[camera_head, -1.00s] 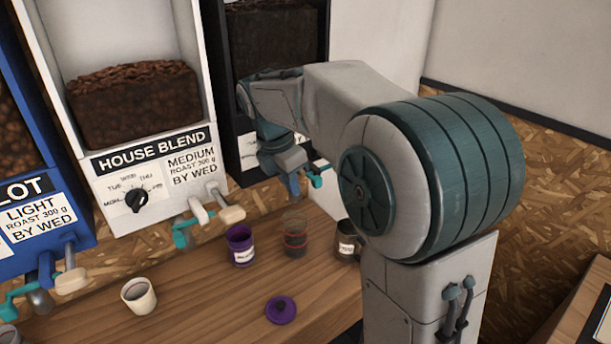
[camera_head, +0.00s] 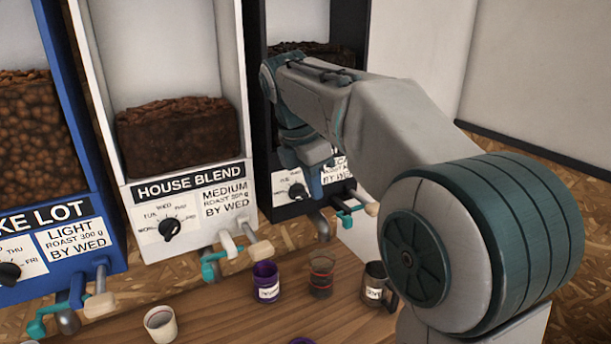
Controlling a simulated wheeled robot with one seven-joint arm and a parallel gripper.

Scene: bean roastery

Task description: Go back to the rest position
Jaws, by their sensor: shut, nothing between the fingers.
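My arm reaches in from the right, its wrist folded down in front of the dark bean dispenser (camera_head: 348,100). My gripper (camera_head: 316,192) points down beside that dispenser's dial and label. It is shut and empty, hanging above the table. Its fingertips are small in this view and partly merge with the dispenser's front.
The wooden table (camera_head: 225,320) holds a purple container (camera_head: 265,281), a clear cup (camera_head: 321,276), a dark metal mug (camera_head: 375,285) and a white cup (camera_head: 161,324). Behind stand the House Blend dispenser (camera_head: 178,135) and a blue dispenser (camera_head: 62,212), with levers sticking out.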

